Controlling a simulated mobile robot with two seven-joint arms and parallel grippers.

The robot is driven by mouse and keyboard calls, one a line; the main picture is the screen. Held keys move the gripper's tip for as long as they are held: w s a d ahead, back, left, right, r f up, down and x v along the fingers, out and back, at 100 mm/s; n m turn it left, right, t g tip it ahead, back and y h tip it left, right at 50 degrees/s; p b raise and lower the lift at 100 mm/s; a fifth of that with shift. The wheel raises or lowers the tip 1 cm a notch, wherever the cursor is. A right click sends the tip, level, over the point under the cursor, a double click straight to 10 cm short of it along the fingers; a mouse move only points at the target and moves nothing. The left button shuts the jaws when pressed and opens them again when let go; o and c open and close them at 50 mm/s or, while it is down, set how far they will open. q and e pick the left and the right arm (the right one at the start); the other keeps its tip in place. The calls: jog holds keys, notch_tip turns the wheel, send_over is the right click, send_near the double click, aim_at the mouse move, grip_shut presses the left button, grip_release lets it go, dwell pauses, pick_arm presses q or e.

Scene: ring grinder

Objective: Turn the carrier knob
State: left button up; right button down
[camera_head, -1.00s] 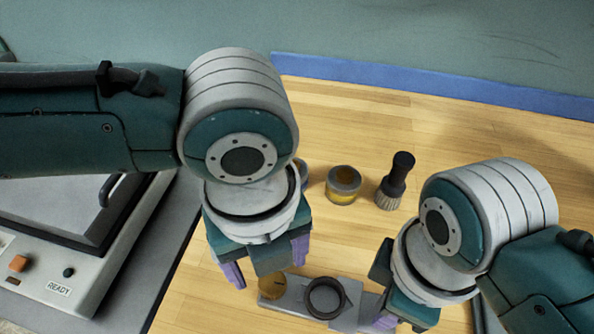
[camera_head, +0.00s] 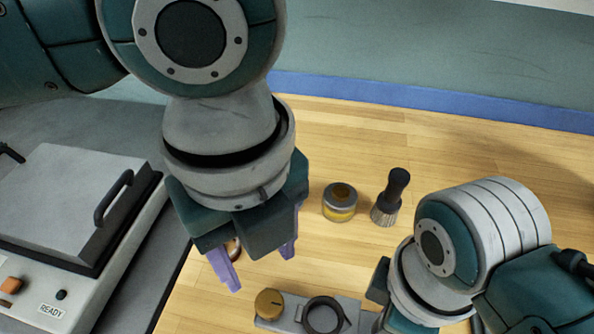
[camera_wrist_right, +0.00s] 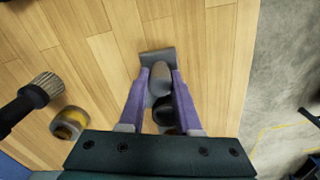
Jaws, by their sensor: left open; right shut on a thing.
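The grey carrier (camera_head: 291,319) lies low in the head view, cut by the bottom edge, with a dark ring (camera_head: 324,316) on it. The round brass carrier knob (camera_head: 269,304) sits at its left end. My left gripper (camera_head: 261,268) is open and empty, pointing down, above and behind the knob and apart from it. My right gripper is shut on the carrier's grey part, seen between its fingers in the right wrist view (camera_wrist_right: 160,82). In the head view its fingers are mostly hidden by my right arm.
A glass jar (camera_head: 340,205) and a dark-handled brush (camera_head: 390,200) stand farther back on the wooden table. A small reddish-brown item (camera_head: 234,249) is half hidden behind my left gripper. A machine (camera_head: 75,205) with a lid handle and READY label stands at left.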

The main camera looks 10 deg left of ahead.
aim_at(270, 302)
pick_arm(q)
notch_tip(270, 302, down, 12)
jog(key=n, duration=1.9)
jog(key=shift+n, duration=0.3)
jog(key=shift+c, duration=0.2)
grip_shut()
